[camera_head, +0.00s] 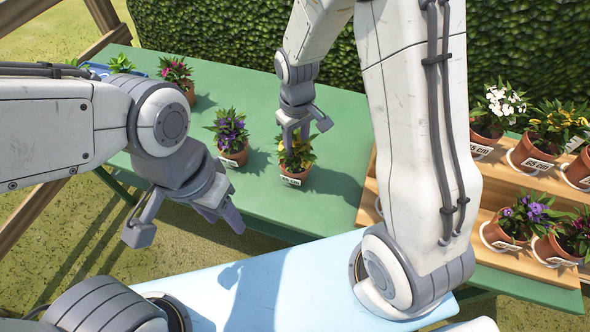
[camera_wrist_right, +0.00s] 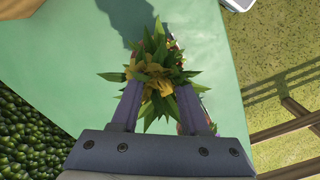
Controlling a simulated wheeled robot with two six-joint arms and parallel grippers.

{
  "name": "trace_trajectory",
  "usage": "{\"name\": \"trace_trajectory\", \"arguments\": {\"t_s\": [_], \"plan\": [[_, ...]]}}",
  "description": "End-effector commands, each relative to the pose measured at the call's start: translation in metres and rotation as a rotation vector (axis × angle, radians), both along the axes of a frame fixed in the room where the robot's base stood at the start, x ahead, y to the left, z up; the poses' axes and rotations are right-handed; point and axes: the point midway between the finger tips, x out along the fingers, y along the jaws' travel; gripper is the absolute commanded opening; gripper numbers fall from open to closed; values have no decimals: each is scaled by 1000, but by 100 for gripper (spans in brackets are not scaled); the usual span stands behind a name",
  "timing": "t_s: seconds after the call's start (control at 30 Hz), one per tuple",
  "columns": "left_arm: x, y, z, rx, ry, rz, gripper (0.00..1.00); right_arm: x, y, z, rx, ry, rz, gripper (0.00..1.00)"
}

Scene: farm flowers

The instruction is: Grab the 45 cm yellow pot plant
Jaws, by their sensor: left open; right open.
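The yellow-flowered pot plant (camera_head: 296,158) stands upright on the green table, in a terracotta pot with a white label too small to read surely. My right gripper (camera_head: 300,137) is open directly above it, its fingers at the foliage. In the right wrist view the yellow plant (camera_wrist_right: 155,76) sits between the two fingers of the right gripper (camera_wrist_right: 155,100), and leaves overlap the fingers. The pot is mostly hidden there. My left gripper (camera_head: 184,226) is open and empty, in front of the table's near edge at the left. Another yellow plant (camera_head: 553,128) stands on the wooden shelf at right.
A purple-flowered pot plant (camera_head: 230,138) stands just left of the yellow one. A pink-flowered plant (camera_head: 176,74) and a blue tray (camera_head: 98,70) are at the back left. The stepped wooden shelf (camera_head: 483,196) holds several labelled pots. The green table (camera_head: 262,96) has free room behind the plants.

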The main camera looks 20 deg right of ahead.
Motion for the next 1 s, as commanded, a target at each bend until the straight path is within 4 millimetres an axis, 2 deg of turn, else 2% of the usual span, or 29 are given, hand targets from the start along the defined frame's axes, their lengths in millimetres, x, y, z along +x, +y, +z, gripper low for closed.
{"name": "trace_trajectory", "arguments": {"t_s": [0.1,0.27,0.57,0.87,0.9,1.0], "plan": [[0,0,0,0,0,0,50,0,1,-14,0,3,1,45],[0,0,1,0,0,0,50,2,1,-24,0,3,1,45],[0,0,6,0,0,0,50,9,-1,-64,-1,4,1,45],[0,0,6,0,0,0,50,9,-1,-70,0,0,1,45],[0,0,6,0,0,0,50,9,-1,-69,0,0,1,37],[0,0,6,0,0,0,50,9,-1,-69,0,0,1,0]]}}
